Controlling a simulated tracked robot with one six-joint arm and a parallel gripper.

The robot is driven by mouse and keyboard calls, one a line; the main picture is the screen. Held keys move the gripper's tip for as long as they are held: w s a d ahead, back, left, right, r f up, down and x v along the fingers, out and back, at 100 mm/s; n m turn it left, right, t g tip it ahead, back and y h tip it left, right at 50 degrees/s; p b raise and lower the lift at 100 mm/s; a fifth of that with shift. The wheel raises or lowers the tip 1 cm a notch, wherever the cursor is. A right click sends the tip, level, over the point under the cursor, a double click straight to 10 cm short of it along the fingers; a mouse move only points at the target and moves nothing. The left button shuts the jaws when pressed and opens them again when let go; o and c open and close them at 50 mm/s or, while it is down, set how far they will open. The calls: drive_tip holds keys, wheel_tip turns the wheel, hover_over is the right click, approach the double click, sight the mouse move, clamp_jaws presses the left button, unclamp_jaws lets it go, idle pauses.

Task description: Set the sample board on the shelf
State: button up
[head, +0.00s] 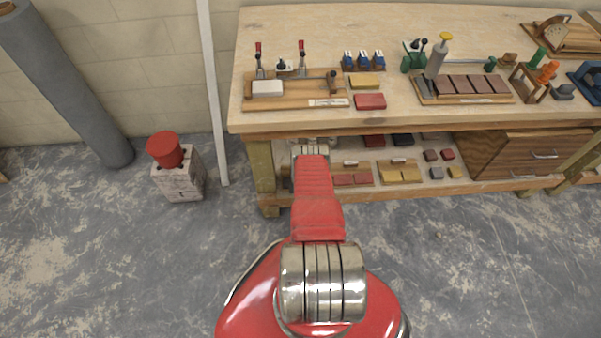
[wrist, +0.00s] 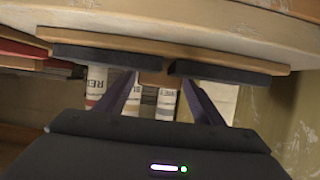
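In the wrist view, which looks rolled over, a wooden sample board (wrist: 152,49) spans the picture with two dark blocks (wrist: 95,57) side by side on it. The two fingers of my gripper (wrist: 158,84) close in on the small wooden piece between the blocks, seemingly its handle. The shelf (wrist: 200,14) is the pale surface along the top of this picture, close to the board. I cannot tell whether they touch. In the head view my arm reaches under the bench to the left end of the shelf (head: 437,187), hiding the gripped board.
A board with red blocks (head: 351,180) and one with yellow blocks (head: 401,174) stand on the shelf just right of my arm. A bench leg (head: 262,165) is close on the left. The bench top (head: 400,121) is overhead.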

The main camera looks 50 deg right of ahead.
drive_tip(key=shift+o, duration=1.1)
drive_tip(key=shift+v, duration=6.05)
drive_tip(key=shift+f, duration=0.1)
